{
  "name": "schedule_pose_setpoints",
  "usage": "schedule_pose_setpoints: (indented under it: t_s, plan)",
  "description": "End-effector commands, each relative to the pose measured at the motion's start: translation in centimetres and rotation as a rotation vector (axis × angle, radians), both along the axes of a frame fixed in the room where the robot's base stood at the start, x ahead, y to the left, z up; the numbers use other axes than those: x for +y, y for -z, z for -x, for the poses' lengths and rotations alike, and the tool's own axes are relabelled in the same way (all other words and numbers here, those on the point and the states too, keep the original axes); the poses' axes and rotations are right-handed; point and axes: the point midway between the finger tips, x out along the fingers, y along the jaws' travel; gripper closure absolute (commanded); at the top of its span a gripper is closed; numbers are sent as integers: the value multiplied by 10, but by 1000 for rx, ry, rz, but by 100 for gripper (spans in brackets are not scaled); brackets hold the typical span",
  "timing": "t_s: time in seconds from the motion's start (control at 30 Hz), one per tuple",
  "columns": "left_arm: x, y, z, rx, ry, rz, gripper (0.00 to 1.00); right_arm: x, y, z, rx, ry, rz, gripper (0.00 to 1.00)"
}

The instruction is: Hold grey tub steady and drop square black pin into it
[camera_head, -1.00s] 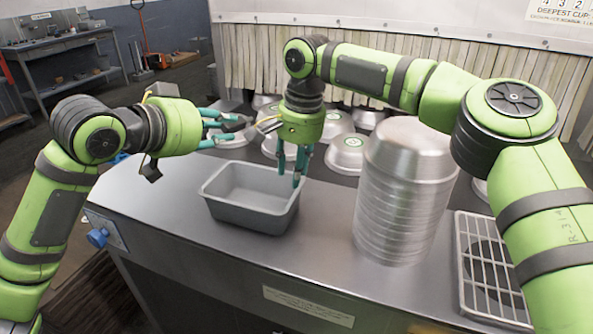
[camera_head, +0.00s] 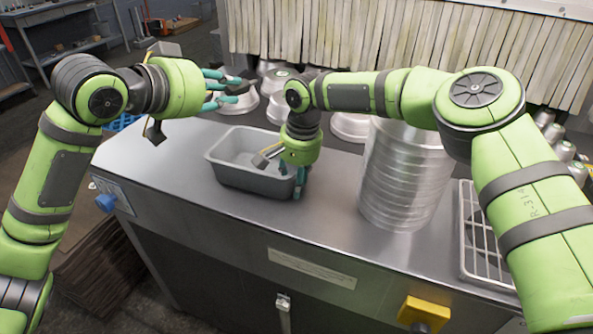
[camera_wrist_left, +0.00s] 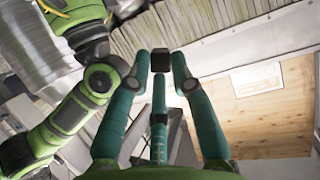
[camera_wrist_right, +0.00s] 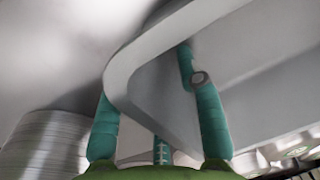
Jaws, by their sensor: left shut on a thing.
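The grey tub (camera_head: 243,180) stands upright on the metal bench top, empty as far as I can see. My left gripper (camera_head: 228,90) is shut on the square black pin (camera_wrist_left: 159,60), held at its fingertips above and behind the tub. My right gripper (camera_head: 299,183) points down at the tub's right end. In the right wrist view its fingers (camera_wrist_right: 158,115) straddle the tub wall (camera_wrist_right: 140,75), with one finger inside and another outside. They look spread, with no clear grip on the wall. The tub's right end is partly hidden by this gripper.
A tall stack of metal pans (camera_head: 402,180) stands just right of my right gripper. A metal grate (camera_head: 477,240) lies at the right. Several upturned pans (camera_head: 240,100) sit behind the tub. The bench top in front of the tub is clear.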

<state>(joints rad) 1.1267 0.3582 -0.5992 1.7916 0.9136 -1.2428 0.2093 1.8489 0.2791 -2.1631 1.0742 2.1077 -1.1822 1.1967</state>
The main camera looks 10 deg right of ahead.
Motion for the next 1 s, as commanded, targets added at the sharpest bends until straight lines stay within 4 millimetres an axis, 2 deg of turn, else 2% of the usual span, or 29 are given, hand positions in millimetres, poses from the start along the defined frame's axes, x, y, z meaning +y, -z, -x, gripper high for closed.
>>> schedule_pose_setpoints:
  t_s: [0.23, 0.27, 0.3, 0.33, 0.6, 0.67, 0.9, 1.0]
  plan:
    - [0, 0, 0, -1, 0, 1, 100, 0, 1, 0, 0, 0, 0, 63]
    - [0, 0, 0, -1, 0, 1, 100, 0, 1, 0, 0, -1, 0, 75]
    - [0, 0, 0, -1, 0, 1, 100, 0, 0, 0, 0, 0, 0, 91]
    - [0, 0, 0, -1, 0, 1, 100, 0, 0, 0, 0, -1, 0, 100]
    - [0, 3, -1, 2, 1, 0, 100, 0, 0, 0, 0, -1, 0, 100]
    - [-1, 12, -6, 7, 0, 1, 100, 0, 0, 0, 0, -1, 0, 100]
    - [-7, 73, -33, 10, 1, 3, 100, 0, 0, 0, 0, -1, 0, 100]
    - [-8, 91, -40, 5, 0, 1, 100, 0, 0, 0, 0, 0, 0, 100]
